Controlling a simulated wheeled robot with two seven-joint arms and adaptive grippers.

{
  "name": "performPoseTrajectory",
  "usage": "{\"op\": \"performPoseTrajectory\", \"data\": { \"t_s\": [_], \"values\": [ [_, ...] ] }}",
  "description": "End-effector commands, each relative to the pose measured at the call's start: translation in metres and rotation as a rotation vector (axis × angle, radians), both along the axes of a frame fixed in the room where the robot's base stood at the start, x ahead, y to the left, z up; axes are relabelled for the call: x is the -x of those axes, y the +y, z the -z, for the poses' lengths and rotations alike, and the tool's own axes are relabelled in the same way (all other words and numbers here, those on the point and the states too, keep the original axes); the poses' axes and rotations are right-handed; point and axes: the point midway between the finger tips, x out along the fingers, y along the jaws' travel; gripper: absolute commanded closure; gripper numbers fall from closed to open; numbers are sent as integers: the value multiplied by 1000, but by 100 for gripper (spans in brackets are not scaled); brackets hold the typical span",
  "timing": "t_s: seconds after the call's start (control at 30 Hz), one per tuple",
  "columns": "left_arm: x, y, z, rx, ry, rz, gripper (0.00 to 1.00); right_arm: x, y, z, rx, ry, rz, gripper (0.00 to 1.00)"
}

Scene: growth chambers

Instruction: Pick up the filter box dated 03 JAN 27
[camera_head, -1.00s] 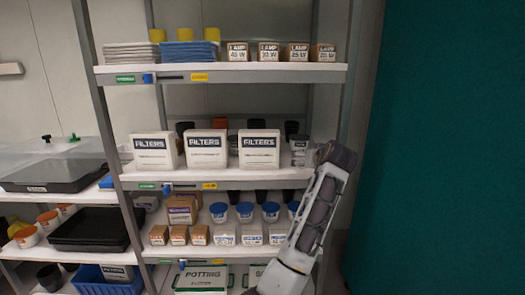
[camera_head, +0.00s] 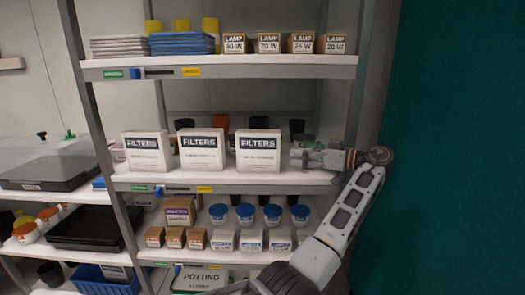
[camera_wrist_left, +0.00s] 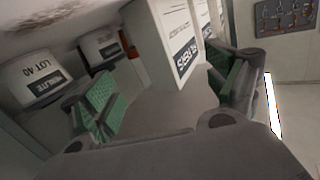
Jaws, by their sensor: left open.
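Three white filter boxes stand upright in a row on the middle shelf in the head view: a left one (camera_head: 148,155), a middle one (camera_head: 202,152) and a right one (camera_head: 259,153). Their dates are too small to read. My left gripper (camera_head: 296,158) is open and empty, just right of the right box, pointing left along the shelf. In the left wrist view the open fingers (camera_wrist_left: 165,98) have green pads. A white filter box (camera_wrist_left: 165,45) shows beyond and between them, with part of another behind it. My right gripper is not in view.
The upper shelf (camera_head: 215,69) holds lamp boxes (camera_head: 235,44) and trays. Blue-lidded tubs (camera_head: 245,213) stand below. A rack post (camera_head: 350,110) is right of the boxes.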

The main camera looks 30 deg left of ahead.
Motion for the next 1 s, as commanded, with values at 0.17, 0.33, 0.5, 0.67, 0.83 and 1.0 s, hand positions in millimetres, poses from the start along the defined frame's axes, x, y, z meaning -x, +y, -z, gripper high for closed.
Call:
{"op": "performPoseTrajectory", "data": {
  "t_s": [0.17,0.33,0.5,0.67,0.83,1.0],
  "values": [
    [10,-7,-10,-66,-49,-74,12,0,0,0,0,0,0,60],
    [13,-9,-12,-89,-66,-97,12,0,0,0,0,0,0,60],
    [13,-10,-13,-90,-67,-97,12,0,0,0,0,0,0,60],
    [13,-9,-12,-89,-67,-97,12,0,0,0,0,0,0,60],
    [14,-2,-12,-88,-68,-97,12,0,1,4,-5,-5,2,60],
    [16,16,-11,-89,-67,-98,12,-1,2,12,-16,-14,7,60]
  ]
}}
